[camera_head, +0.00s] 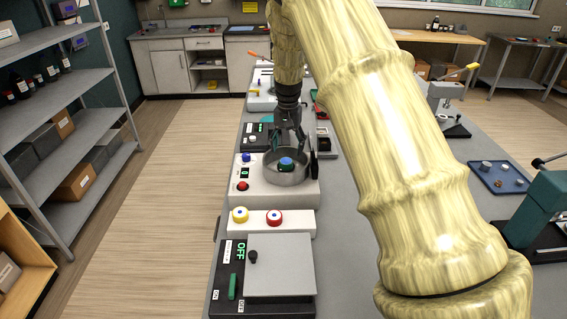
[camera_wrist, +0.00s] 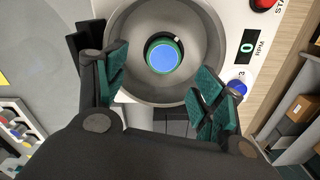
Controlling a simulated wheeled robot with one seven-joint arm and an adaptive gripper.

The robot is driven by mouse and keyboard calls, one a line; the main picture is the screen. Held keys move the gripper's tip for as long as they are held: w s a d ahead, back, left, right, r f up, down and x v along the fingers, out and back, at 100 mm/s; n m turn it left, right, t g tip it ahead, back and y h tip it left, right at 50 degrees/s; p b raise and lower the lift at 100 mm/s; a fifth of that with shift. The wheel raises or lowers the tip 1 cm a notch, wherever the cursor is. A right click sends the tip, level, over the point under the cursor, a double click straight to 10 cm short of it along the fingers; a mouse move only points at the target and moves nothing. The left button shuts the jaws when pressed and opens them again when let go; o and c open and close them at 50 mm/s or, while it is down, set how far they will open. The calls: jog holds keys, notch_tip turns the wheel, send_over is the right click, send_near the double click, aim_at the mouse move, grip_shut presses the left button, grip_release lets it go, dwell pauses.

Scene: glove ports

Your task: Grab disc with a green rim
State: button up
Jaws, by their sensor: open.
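The disc with a green rim (camera_head: 286,162) has a blue top and sits inside a round grey metal bowl (camera_head: 287,179) on a white machine. In the wrist view the disc (camera_wrist: 163,57) shows near the middle of the bowl, with the bowl's wall all round it. My gripper (camera_head: 290,140) is above the bowl, pointing down. In the wrist view my open gripper (camera_wrist: 158,92) has its dark green finger pads apart on either side, nearer the camera than the disc. Nothing is between the fingers, and they do not appear to touch the disc.
The white machine (camera_head: 246,193) has a red button, a blue knob and a small display. A dark upright lid (camera_head: 314,162) stands at the bowl's right. A yellow-rimmed disc (camera_head: 240,214) and a red-rimmed disc (camera_head: 274,217) sit on a white block in front. A hotplate (camera_head: 280,265) is nearest.

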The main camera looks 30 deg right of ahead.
aim_at(286, 160)
jog(key=shift+a+f+p, duration=0.2)
jog(key=shift+f+p, duration=0.5)
jog(key=shift+w+a+f+p, duration=0.1)
jog(key=shift+f+p, duration=0.75)
jog(key=shift+f, duration=1.15)
jog(key=c, duration=1.2)
jog(key=shift+r, duration=0.15)
